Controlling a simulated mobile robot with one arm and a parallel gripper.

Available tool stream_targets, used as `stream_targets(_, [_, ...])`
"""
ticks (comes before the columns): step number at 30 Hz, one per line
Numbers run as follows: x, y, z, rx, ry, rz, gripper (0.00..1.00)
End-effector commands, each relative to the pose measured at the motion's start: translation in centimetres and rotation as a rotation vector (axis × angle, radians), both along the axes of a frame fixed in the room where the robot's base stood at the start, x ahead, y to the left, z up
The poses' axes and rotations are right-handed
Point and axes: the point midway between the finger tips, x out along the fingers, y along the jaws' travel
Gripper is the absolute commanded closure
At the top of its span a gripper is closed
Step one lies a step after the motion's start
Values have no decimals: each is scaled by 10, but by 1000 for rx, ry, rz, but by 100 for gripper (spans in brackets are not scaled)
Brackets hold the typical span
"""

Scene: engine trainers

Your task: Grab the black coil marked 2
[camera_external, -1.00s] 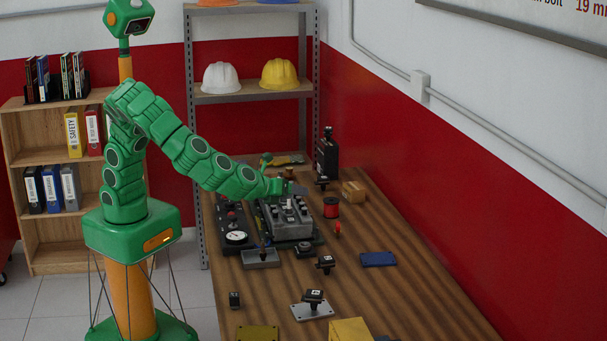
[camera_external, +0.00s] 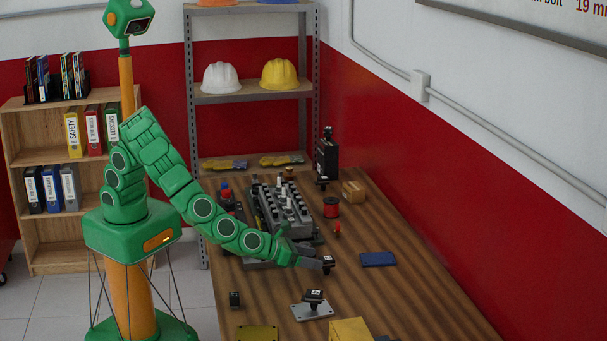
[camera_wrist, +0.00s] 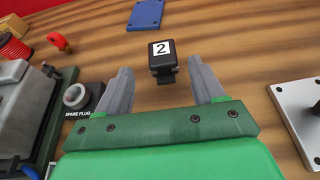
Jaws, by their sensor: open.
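The black coil marked 2 (camera_wrist: 162,57) lies on the wooden table ahead of my gripper. Its white label with the 2 faces the wrist camera. My gripper (camera_wrist: 161,78) is open, its two grey fingers to the left and right of the coil's near end, not touching it as far as I can see. In the external view the coil (camera_external: 328,264) shows at the tip of my gripper (camera_external: 312,262), low over the table. Its lower part is hidden in the wrist view.
The grey engine block (camera_external: 285,209) stands left of the coil. A blue plate (camera_external: 378,259) lies to the right.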

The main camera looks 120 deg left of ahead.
Motion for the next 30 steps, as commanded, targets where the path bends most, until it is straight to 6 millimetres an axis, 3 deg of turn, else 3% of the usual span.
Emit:
stream_targets(18, [32, 30, -30, -3, 1, 1, 32])
stream_targets(30, [37, 35, -32, -1, 0, 0, 32])
